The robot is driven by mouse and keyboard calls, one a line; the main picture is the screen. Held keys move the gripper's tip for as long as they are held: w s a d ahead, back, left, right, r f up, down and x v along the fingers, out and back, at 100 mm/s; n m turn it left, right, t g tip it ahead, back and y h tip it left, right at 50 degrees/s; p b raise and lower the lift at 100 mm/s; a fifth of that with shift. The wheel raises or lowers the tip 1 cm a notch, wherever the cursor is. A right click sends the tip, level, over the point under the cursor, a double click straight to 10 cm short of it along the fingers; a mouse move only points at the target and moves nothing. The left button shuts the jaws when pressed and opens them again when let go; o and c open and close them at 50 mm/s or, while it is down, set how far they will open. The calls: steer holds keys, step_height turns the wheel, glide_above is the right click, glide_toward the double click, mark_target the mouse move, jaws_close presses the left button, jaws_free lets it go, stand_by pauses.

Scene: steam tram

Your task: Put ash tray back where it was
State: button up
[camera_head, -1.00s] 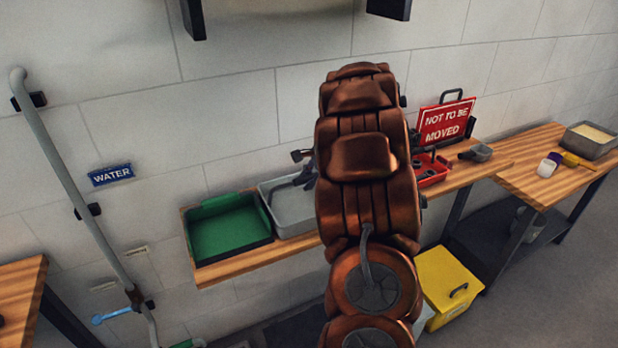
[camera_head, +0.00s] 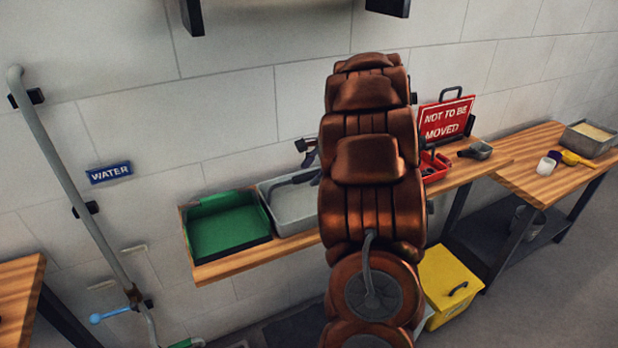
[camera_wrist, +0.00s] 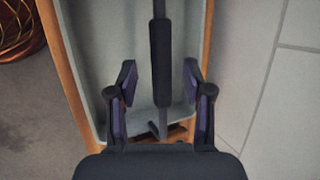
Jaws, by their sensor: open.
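A grey tray (camera_head: 290,208), probably the ash tray, sits on the wall-mounted wooden shelf beside the green tray. A dark handle (camera_head: 292,178) arches over it. In the wrist view the grey tray (camera_wrist: 90,40) lies below my gripper (camera_wrist: 160,76), and the handle's black grip (camera_wrist: 160,62) runs lengthwise between the two fingers in the picture. My gripper is open and holds nothing. Its height above the handle is hard to judge. In the head view my arm hides most of my gripper and the tray's right part.
The green tray (camera_head: 229,230) stands left on the shelf (camera_head: 225,268). To the right are a red tray (camera_head: 433,167), a red "NOT TO BE MOVED" sign (camera_head: 446,120) and a scoop (camera_head: 477,150). A yellow box (camera_head: 445,288) is below. The wall (camera_wrist: 245,70) is close beside the tray.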

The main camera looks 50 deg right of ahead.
steer(key=b+v, duration=0.1)
steer(key=v, duration=0.8)
steer(key=shift+b, duration=0.35)
steer(key=shift+a, duration=0.15)
steer(key=s+a+f+n+g, duration=0.15)
steer(key=a+n, duration=0.25)
steer(key=a, duration=0.9)
steer(key=s+a+f+n+g, duration=0.1)
steer(key=s+a+n+g, duration=0.3)
steer(key=a, duration=0.8)
steer(key=s+a+f+n+g+h, duration=0.1)
steer(key=s+a+f+n, duration=0.2)
steer(key=s+a+n, duration=0.3)
steer(key=s+a+f+n+g, duration=0.1)
steer(key=s+a+f+n, duration=0.2)
steer(key=s+a+n, duration=0.4)
steer(key=shift+s+a+h, duration=0.25)
steer(key=shift+s+h, duration=0.15)
steer(key=shift+s, duration=2.75)
